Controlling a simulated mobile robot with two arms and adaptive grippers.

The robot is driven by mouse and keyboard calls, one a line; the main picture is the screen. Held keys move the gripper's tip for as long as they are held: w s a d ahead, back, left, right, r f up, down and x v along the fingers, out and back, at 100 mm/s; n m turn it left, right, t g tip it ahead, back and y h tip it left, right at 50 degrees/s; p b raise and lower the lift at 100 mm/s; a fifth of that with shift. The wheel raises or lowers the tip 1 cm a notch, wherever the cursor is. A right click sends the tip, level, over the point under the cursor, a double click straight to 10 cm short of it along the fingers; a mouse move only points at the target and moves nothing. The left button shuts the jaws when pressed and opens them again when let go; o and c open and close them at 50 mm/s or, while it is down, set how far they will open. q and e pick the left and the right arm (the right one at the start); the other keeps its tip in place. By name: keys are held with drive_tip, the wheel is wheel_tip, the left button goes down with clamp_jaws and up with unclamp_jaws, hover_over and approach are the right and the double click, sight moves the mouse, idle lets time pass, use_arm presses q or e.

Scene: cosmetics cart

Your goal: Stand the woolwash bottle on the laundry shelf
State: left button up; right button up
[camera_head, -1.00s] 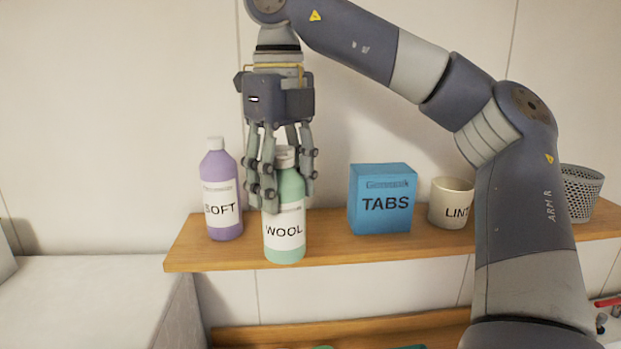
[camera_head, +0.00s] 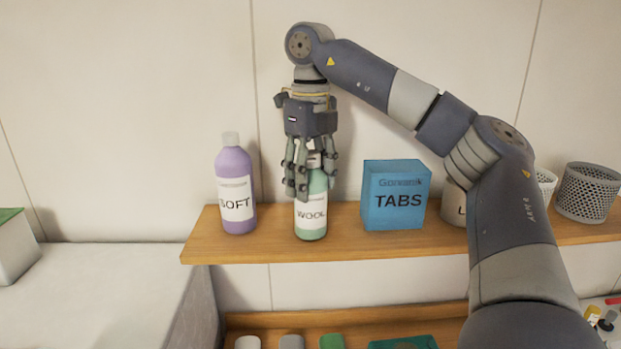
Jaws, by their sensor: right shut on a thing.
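The woolwash bottle (camera_head: 311,216), green with a white WOOL label, is upright at the wooden laundry shelf (camera_head: 275,247). It is between the purple SOFT bottle (camera_head: 236,188) and the blue TABS box (camera_head: 396,196). My right gripper (camera_head: 309,180) points down from above and is shut on the woolwash bottle's upper part. Its fingers hide part of the bottle's neck and cap. The bottle's base appears at the shelf surface; I cannot tell whether it bears its full weight there. My left gripper is not in view.
A LINT pot (camera_head: 453,204) is partly hidden behind my right arm. A grey perforated basket (camera_head: 588,192) stands at the shelf's right. A lower wooden shelf (camera_head: 272,321) holds several small items. Bare shelf shows on both sides of the woolwash bottle.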

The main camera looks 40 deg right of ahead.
drive_tip(key=shift+a+f, duration=0.1)
drive_tip(key=shift+a, duration=0.05)
drive_tip(key=o, duration=1.3)
wheel_tip(320, 180, up, 12)
drive_tip(key=shift+r, duration=0.15)
idle(0.5)
